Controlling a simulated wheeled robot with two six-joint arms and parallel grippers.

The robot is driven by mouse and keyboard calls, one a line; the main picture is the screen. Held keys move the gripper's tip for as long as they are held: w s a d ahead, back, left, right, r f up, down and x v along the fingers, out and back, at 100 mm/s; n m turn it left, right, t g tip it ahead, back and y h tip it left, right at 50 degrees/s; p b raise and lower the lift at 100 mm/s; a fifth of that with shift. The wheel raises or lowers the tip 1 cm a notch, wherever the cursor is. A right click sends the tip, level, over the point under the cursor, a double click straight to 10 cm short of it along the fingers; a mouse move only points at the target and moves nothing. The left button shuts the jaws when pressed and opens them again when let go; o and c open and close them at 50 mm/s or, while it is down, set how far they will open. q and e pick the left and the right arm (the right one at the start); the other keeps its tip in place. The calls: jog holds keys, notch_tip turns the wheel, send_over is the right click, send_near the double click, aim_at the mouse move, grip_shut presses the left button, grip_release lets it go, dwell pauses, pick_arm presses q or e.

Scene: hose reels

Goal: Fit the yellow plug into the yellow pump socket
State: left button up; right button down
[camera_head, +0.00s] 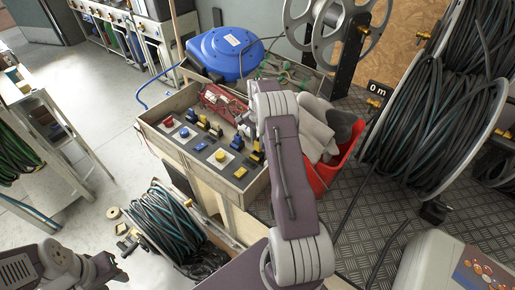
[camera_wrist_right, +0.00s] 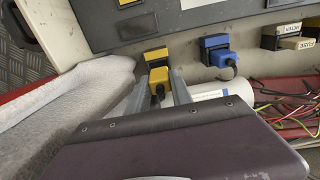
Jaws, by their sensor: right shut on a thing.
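In the right wrist view my right gripper (camera_wrist_right: 160,86) is shut on the yellow plug (camera_wrist_right: 159,80), which has a dark cable. The yellow pump socket (camera_wrist_right: 156,54) is on the panel directly beyond the plug. The two are in line and very close; I cannot tell whether they touch. In the head view my right gripper (camera_head: 246,128) is over the panel's near right part, mostly hidden by my arm. The yellow socket (camera_head: 257,156) shows there at the row's right end. My left gripper (camera_head: 110,267) is at the lower left, away from the panel; its jaws are unclear.
A blue connector (camera_wrist_right: 217,52) and fuse and meter connectors (camera_wrist_right: 290,37) sit beside the yellow one. Red wires (camera_wrist_right: 285,108) and grey cloth (camera_wrist_right: 55,100) flank my right gripper. A red bin (camera_head: 335,168) and hose reel (camera_head: 430,125) stand right of the panel.

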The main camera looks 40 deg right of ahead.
aim_at(258, 147)
notch_tip(258, 147, down, 4)
jog(key=shift+s+r, duration=0.15)
jog(key=shift+r, duration=0.05)
jog(key=shift+f, duration=0.15)
jog(key=c, duration=1.1)
grip_release()
jog(key=shift+c, duration=0.2)
